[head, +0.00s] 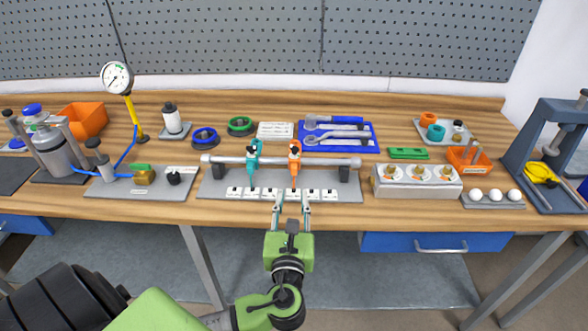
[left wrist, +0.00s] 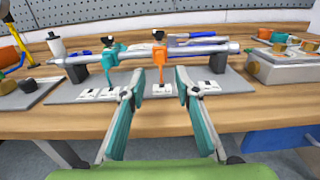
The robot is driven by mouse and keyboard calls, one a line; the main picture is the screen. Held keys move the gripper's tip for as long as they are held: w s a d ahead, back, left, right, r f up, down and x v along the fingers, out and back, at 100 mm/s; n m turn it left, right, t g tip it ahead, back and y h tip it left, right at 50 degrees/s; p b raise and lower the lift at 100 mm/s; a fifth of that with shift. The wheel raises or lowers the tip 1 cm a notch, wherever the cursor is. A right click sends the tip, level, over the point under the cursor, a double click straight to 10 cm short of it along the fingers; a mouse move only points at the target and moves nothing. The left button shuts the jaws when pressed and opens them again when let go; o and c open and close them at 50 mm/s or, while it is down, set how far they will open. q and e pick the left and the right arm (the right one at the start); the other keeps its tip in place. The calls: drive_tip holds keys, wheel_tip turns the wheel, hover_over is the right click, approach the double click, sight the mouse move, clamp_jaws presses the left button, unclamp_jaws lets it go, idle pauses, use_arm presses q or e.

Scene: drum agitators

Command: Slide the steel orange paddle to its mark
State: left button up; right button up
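The orange paddle (head: 294,160) hangs on a horizontal steel bar (head: 225,159), a little right of the bar's middle. In the left wrist view the orange paddle (left wrist: 159,66) shows between my fingers, farther off. A teal paddle (head: 253,157) is on the same bar to its left. A row of white mark cards (head: 252,193) lies on the grey base plate below the bar; their print is too small to read. My left gripper (head: 292,200) is open and empty at the plate's front edge, in front of the orange paddle and apart from it. My right gripper is not in view.
A silver box with dials (head: 417,182) stands right of the plate. A valve plate with a blue hose (head: 141,186) stands to the left. A blue tool tray (head: 339,137) lies behind the bar. The wooden front strip of the bench (head: 345,213) is clear.

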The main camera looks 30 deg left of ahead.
sight(294, 169)
use_arm(q)
drive_tip(key=p+x, duration=0.1)
drive_tip(key=x, duration=1)
drive_tip(key=shift+w+a, duration=0.2)
drive_tip(key=shift+a, duration=0.1)
clamp_jaws()
